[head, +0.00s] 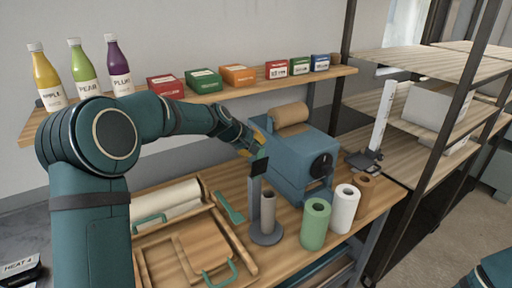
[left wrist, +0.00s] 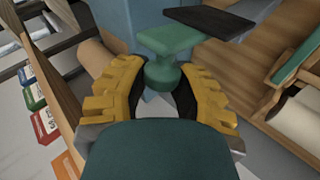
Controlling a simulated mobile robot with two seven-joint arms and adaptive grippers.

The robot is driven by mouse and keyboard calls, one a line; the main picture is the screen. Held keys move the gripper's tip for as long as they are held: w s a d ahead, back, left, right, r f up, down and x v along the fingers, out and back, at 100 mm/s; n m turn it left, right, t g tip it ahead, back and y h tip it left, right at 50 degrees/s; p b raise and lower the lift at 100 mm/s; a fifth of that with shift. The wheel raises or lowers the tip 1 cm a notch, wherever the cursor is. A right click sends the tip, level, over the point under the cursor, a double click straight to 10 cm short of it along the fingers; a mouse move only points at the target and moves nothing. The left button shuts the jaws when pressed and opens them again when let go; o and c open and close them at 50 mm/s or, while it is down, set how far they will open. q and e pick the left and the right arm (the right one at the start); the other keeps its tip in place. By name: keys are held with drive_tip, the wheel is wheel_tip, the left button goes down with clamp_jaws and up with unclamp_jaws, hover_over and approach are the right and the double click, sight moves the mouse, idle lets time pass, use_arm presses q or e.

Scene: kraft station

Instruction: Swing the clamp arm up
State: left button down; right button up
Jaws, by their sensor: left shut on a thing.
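My left gripper (head: 257,143) reaches in from the left, just in front of the blue machine (head: 290,168). In the left wrist view its yellow fingers (left wrist: 160,92) are shut around a green knob (left wrist: 163,74). The knob joins a flat green piece (left wrist: 168,40) beside a dark pad (left wrist: 212,21). In the head view, a grey-blue upright bar (head: 255,195) with a dark pad (head: 259,166) at its top stands beside a brown core (head: 268,210) on a round base. This bar seems to be the clamp arm. The joint between knob and bar is partly hidden. My right gripper is out of view.
Green (head: 315,224), white (head: 343,208) and brown (head: 365,190) rolls stand at right on the bench. A wooden tray (head: 150,235) lies left. A shelf (head: 258,86) with bottles and boxes runs behind. A brown paper roll (head: 290,114) tops the machine.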

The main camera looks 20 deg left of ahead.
use_arm(q)
drive_tip(key=shift+w+a, duration=0.1)
drive_tip(key=shift+a, duration=0.25)
drive_tip(key=c, duration=0.7)
unclamp_jaws()
drive_tip(key=shift+c, duration=0.2)
drive_tip(key=v, duration=1.2)
